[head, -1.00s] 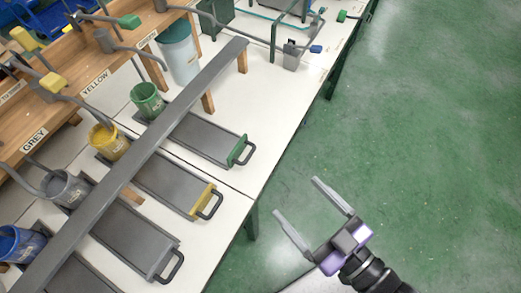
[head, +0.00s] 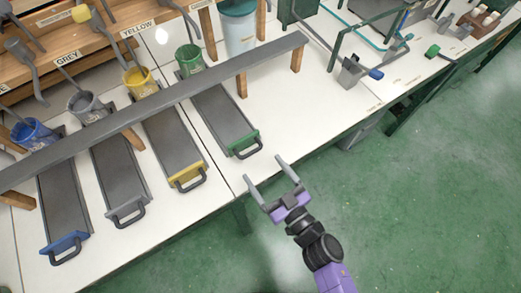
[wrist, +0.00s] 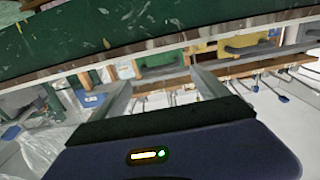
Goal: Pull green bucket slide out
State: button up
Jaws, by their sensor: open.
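The green bucket (head: 189,60) stands at the back end of its grey slide (head: 222,112), behind the long grey bar. The slide's front has a green end plate (head: 240,140) with a dark loop handle (head: 248,151) near the table's front edge. My gripper (head: 265,170) is open and empty, just right of and nearer than that handle, not touching it. In the wrist view the scene is tilted and upside down; the green end plate and handle (wrist: 160,70) show beyond the spread fingers (wrist: 163,88).
The yellow slide (head: 187,176), grey slide (head: 125,205) and blue slide (head: 66,243) lie left on the white table. The grey bar (head: 150,105) crosses above all the slides. A grey container (head: 350,74) stands to the right. Green floor is open in front.

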aim_at(253, 152)
jog(key=shift+x, duration=3.8)
jog(key=shift+d, duration=0.1)
jog(key=c, duration=1.8)
jog(key=shift+o, duration=0.2)
jog(key=shift+d, duration=0.1)
